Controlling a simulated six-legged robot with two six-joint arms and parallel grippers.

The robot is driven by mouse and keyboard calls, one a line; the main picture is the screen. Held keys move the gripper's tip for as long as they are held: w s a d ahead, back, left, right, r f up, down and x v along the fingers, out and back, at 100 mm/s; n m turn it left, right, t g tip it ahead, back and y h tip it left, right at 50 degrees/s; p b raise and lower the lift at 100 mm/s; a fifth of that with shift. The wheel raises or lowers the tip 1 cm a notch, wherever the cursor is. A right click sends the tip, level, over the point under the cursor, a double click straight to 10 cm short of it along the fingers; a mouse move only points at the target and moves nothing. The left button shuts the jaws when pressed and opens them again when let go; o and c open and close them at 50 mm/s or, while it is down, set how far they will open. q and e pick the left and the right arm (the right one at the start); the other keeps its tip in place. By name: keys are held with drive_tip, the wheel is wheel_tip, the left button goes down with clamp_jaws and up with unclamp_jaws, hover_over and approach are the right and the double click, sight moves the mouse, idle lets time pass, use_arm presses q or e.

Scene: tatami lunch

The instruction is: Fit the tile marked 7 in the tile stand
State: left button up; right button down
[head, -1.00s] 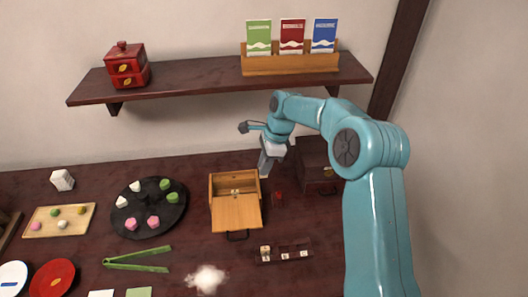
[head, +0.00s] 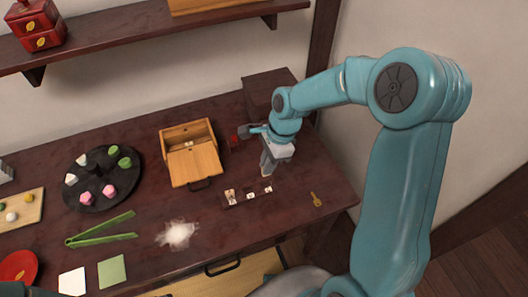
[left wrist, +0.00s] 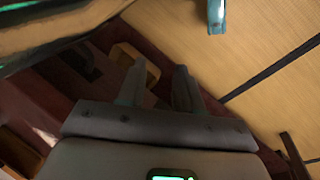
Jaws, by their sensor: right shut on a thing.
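The tile stand (head: 240,199) is a small dark rack near the right front of the table, with small white tiles standing in it. No number is legible on them from here. My right gripper (head: 266,168) points down just above and behind the right end of the stand. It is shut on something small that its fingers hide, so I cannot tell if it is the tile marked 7. My left gripper (left wrist: 158,80) shows in the left wrist view with fingers apart and nothing visible between them.
An open wooden box (head: 195,166) stands behind the stand on the left. A dark chest (head: 264,84) and a small red thing (head: 234,142) are behind. A brass key (head: 316,200) lies to the right. Green tongs (head: 100,232) and a white fluffy patch (head: 177,234) lie to the left.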

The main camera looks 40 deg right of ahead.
drive_tip(key=shift+d+b, duration=0.1)
drive_tip(key=shift+b, duration=0.2)
drive_tip(key=shift+f, duration=0.1)
wheel_tip(320, 180, down, 5)
drive_tip(key=b, duration=0.4)
drive_tip(key=shift+w+r, duration=0.15)
drive_tip(key=shift+r, duration=0.05)
drive_tip(key=shift+r, duration=0.1)
drive_tip(key=shift+f+b, duration=0.8)
drive_tip(key=shift+f, duration=0.5)
drive_tip(key=c, duration=1.1)
unclamp_jaws()
drive_tip(key=shift+r, duration=0.1)
